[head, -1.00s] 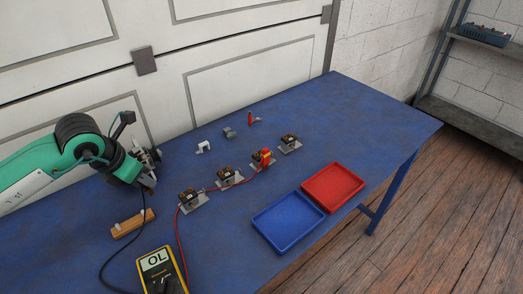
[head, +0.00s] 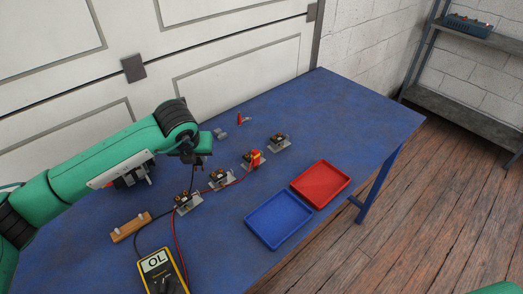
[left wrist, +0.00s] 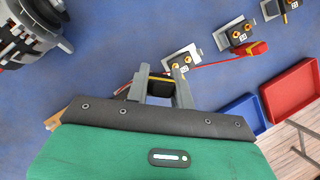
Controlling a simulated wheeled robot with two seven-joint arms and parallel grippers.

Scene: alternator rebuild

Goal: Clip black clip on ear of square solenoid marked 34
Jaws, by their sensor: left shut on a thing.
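Several square solenoids on small metal plates stand in a row: the near-left one (head: 186,203), the second (head: 218,180), the third (head: 253,161) and the far one (head: 280,141). A nearby solenoid (left wrist: 181,63) shows just beyond the fingertips. The red clip (head: 257,156) is at the third solenoid. My right gripper is not in view.
A yellow multimeter (head: 161,271) reads OL, with red and black leads running across the table. A wooden block (head: 131,227) lies at left. Blue (head: 278,221) and red (head: 321,183) trays stand at right. A large metal machine part (left wrist: 30,32) shows at upper left.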

